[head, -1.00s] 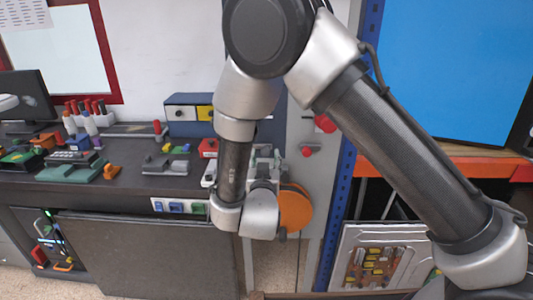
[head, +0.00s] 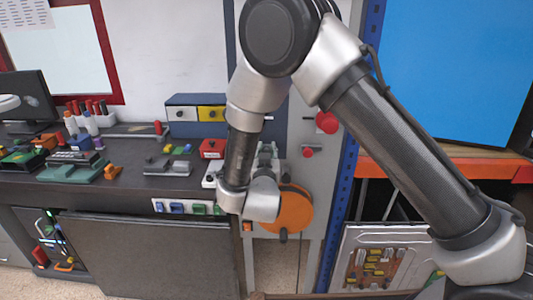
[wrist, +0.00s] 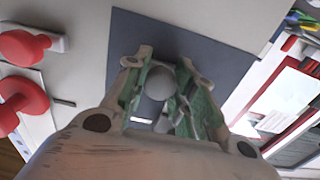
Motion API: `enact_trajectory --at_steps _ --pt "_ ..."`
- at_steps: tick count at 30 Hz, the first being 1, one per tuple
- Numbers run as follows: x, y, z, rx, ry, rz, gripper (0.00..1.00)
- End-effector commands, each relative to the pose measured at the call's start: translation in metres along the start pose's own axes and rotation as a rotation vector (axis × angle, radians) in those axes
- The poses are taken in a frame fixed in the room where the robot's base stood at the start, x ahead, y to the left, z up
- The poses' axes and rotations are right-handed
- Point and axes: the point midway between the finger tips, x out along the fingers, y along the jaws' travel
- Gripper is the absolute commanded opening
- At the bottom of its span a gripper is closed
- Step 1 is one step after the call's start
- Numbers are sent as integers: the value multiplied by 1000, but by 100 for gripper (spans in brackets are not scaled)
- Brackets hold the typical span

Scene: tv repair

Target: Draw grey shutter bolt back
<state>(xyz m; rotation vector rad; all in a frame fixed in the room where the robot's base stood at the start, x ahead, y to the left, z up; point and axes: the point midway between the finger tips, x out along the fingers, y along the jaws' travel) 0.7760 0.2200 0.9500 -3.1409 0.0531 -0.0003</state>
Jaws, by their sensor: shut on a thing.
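The grey shutter bolt shows in the wrist view as a round grey knob (wrist: 160,83) in front of a dark plate (wrist: 205,55). My gripper (wrist: 160,90) has its two green-lined fingers on either side of the knob and is shut on it. In the head view my gripper (head: 267,158) is at the grey panel, above the orange disc. The bolt cannot be made out there, as my wrist and fingers cover that spot.
Two red knobs (head: 326,122) (head: 308,151) stand out to the right of my gripper. The orange disc (head: 290,210) is just below my wrist. A dark workbench (head: 130,180) with tools and boxes is at left. A blue post (head: 345,200) is at right.

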Motion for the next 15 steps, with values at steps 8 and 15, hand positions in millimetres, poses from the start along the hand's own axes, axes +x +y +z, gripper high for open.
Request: enact_trajectory --at_steps 8,15 --pt "0 22 1 -3 -2 4 0" --pt "0 36 1 -1 -2 3 0"
